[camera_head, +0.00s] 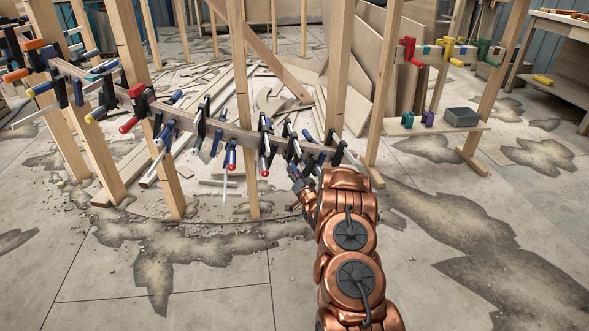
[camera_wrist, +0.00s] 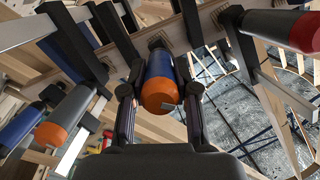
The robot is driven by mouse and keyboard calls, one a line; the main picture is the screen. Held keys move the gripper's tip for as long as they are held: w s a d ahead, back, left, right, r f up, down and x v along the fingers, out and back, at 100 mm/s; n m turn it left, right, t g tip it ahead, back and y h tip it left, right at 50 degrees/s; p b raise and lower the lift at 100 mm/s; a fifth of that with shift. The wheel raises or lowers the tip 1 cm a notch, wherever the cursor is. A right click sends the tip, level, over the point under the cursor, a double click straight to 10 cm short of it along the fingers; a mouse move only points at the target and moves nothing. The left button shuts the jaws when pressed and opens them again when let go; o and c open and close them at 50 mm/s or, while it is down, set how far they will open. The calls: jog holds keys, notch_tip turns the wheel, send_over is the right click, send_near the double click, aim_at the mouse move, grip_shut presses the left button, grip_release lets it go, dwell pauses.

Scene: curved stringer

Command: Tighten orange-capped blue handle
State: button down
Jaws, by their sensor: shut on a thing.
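The orange-capped blue handle (camera_wrist: 160,88) is in the middle of the wrist view, its orange end towards the camera. My gripper (camera_wrist: 160,92) has one dark finger on each side of the handle and is shut on it. In the head view my copper arm reaches up to the right part of the clamp row, and my gripper (camera_head: 300,186) is small there, close below the clamps. The handle it holds cannot be made out in the head view. The handle's far end meets a dark clamp bar in the wrist view.
The curved wooden stringer (camera_head: 237,138) carries several clamps on upright posts. A shelf (camera_head: 437,127) holds a grey box (camera_head: 461,117). Floor at right is open.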

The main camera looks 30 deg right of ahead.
jog(key=m+p, duration=0.1)
jog(key=m, duration=0.2)
jog(key=shift+t, duration=0.3)
jog(key=shift+d+r+m+y+p, duration=0.1)
jog(key=shift+m+y+p, duration=0.35)
jog(key=shift+m, duration=0.65)
jog(key=shift+m+t, duration=0.3)
jog(key=c, duration=0.9)
grip_release()
jog(key=shift+o, duration=0.2)
jog(key=s+a+f, duration=0.1)
jog(key=s+a, duration=0.1)
jog(key=s, duration=0.9)
jog(key=shift+s+f, duration=0.25)
jog(key=shift+s, duration=0.1)
